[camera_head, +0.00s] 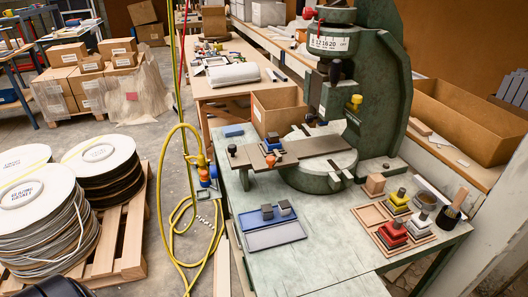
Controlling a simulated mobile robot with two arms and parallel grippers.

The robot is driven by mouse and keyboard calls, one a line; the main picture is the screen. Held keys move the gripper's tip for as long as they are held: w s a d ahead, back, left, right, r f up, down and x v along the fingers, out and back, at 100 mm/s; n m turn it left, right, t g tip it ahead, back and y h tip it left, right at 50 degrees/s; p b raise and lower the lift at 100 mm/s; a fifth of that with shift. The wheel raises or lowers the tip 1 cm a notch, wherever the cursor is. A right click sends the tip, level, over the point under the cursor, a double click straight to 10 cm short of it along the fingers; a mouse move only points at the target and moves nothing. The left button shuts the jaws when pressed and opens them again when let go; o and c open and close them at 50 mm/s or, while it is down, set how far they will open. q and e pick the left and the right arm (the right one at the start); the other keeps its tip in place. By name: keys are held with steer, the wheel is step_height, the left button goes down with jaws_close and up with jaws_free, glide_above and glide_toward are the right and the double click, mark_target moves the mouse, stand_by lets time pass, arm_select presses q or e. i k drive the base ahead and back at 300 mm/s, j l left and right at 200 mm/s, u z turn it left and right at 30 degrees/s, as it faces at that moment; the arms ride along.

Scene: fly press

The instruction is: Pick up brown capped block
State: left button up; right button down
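A plain tan wooden cube (375,184) stands on the green table at the right, with no cap visible. Neither of my grippers is in view.
A green fly press (385,80) stands on the table. A brush in a dark holder (449,218) stands at the right edge. The table's front middle (330,245) is clear.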

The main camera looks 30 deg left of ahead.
mark_target(273, 137)
steer(key=k+j+z, duration=0.15)
steer(key=j, duration=0.25)
steer(key=k+j+z, duration=0.1)
steer(key=j, duration=0.25)
steer(key=i+j+z, duration=0.15)
steer(key=j, duration=0.35)
steer(key=j+z, duration=0.2)
steer(key=j, duration=0.3)
steer(key=i+j+z, duration=0.1)
steer(key=i+j, duration=0.1)
steer(key=i, duration=0.05)
